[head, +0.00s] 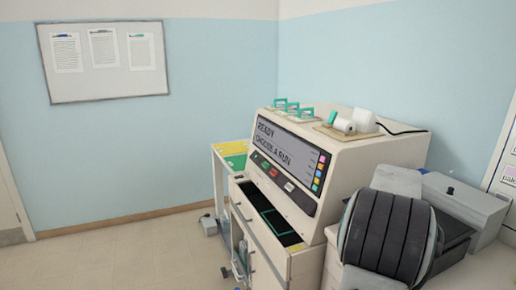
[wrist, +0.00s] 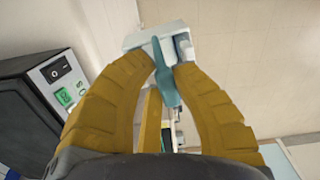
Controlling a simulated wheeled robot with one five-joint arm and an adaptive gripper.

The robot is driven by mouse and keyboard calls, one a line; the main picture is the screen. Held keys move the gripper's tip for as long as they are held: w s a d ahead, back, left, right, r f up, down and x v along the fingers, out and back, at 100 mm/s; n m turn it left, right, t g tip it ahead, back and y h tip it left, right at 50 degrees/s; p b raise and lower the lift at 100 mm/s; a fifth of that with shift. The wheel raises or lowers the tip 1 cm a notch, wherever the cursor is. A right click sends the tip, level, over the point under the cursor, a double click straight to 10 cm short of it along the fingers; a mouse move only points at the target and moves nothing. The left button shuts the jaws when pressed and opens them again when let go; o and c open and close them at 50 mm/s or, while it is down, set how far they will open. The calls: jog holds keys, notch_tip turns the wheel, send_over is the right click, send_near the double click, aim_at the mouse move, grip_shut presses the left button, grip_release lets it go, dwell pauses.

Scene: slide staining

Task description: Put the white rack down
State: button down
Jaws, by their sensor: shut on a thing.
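The handle joins a white rack (wrist: 142,40) just beyond the fingertips. Only part of the rack shows, and what lies directly under it is hard to tell. I cannot make out my gripper or the held rack in the head view.
The staining machine (head: 325,185) reads "READY CHOOSE A RUN". An open drawer (head: 268,222) with a teal outline is at its front. Several teal handles (head: 293,106) and a white roll (head: 344,126) are on top. A black box with a switch (wrist: 58,72) is at left in the wrist view.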

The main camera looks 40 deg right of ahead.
jog(key=w+a+f, duration=0.5)
jog(key=w+a, duration=0.2)
jog(key=w, duration=0.4)
jog(key=w+a+f, duration=0.6)
jog(key=w+a, duration=0.1)
jog(key=w, duration=0.4)
jog(key=w+a+f, duration=0.2)
jog(key=a+f, duration=0.1)
jog(key=a, duration=0.4)
jog(key=w+a+f, duration=0.2)
jog(key=a+f, duration=0.1)
jog(key=a, duration=0.4)
jog(key=w+a+f+n, duration=0.1)
jog(key=w+a+f, duration=0.1)
jog(key=a, duration=0.6)
jog(key=shift+w+f, duration=0.4)
jog(key=shift+f, duration=0.05)
